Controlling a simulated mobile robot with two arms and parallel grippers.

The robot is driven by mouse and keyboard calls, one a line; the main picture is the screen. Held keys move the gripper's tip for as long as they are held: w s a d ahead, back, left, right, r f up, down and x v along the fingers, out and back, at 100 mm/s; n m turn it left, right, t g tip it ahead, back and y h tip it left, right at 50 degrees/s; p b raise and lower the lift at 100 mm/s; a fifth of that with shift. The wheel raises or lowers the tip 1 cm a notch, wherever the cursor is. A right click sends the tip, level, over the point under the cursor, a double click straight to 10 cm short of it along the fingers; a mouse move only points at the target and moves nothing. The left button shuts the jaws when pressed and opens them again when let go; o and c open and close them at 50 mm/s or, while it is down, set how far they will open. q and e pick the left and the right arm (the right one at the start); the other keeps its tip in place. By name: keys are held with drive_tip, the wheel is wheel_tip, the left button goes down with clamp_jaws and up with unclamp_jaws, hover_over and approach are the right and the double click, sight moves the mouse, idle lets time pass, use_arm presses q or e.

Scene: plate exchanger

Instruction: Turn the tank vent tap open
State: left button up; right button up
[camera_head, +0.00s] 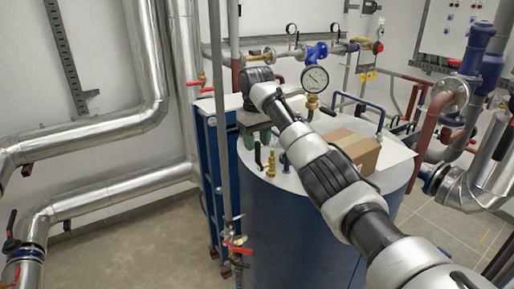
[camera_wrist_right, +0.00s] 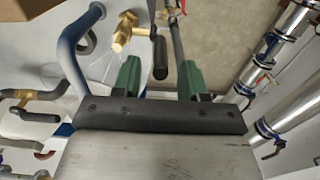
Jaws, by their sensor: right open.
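The blue tank (camera_head: 290,225) with a pale top stands in the middle of the head view. A brass tap (camera_head: 271,163) with a black lever (camera_head: 257,156) rises from its top, just below my right gripper (camera_head: 256,138). In the right wrist view a brass fitting (camera_wrist_right: 122,35) is at the upper left. A black lever (camera_wrist_right: 160,58) shows between the two green fingers of my right gripper (camera_wrist_right: 160,75). The gripper is open and nothing is held. Whether the fingers are level with the lever I cannot tell. My left gripper is out of view.
A cardboard box (camera_head: 356,150) sits on the tank top beside my right forearm. A pressure gauge (camera_head: 315,78) and a blue rail (camera_head: 358,103) stand behind. A thin vertical pipe with red handles (camera_head: 238,247) runs left of the tank. Floor at left is free.

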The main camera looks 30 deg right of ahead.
wheel_tip(320, 180, up, 8)
drive_tip(key=shift+f+p, duration=0.25)
drive_tip(key=shift+p, duration=0.3)
drive_tip(key=shift+w, duration=0.1)
